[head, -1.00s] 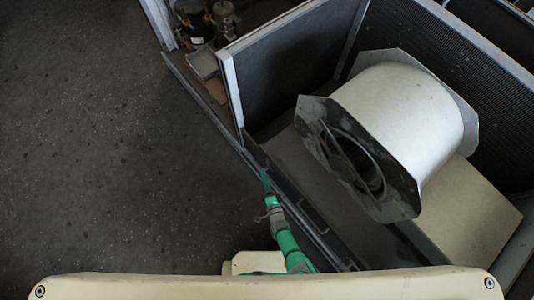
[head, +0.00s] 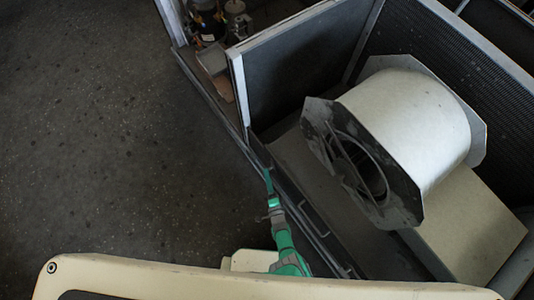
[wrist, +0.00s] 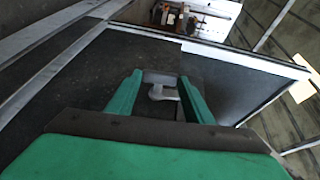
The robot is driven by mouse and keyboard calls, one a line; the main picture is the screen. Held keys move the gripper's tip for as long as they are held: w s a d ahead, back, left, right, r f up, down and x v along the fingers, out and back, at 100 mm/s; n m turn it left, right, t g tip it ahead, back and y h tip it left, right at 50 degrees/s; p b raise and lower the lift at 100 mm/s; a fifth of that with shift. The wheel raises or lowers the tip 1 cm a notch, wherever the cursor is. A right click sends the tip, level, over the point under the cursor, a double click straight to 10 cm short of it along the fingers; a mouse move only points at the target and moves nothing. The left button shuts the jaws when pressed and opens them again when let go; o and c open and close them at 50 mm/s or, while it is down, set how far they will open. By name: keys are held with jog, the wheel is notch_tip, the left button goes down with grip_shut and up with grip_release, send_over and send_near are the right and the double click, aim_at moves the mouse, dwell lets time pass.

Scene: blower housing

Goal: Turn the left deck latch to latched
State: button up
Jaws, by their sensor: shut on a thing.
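My gripper (wrist: 158,95) reaches forward in the wrist view, with its two green fingers on either side of a small grey latch (wrist: 163,92). The latch has a short bent handle and sits between the fingertips; the gripper is shut on it. Which way the latch is turned is hard to tell. In the head view my green gripper (head: 268,180) is at the front edge of the housing, near its left corner post. The latch is too small to make out there.
The blower drum (head: 410,115), with dark octagonal end plates, stands in the open housing right of my arm. A dark side panel (head: 300,75) rises beyond the gripper. Small machinery (head: 215,20) sits at the back left. The dark floor (head: 90,130) at left is clear.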

jog(key=o, duration=1.5)
jog(key=shift+a+f, duration=0.1)
jog(key=shift+a, duration=0.2)
jog(key=shift+d, duration=0.1)
jog(key=shift+s+d, duration=0.1)
jog(key=shift+d, duration=0.1)
jog(key=shift+v, duration=5.25)
jog(key=shift+a, duration=0.1)
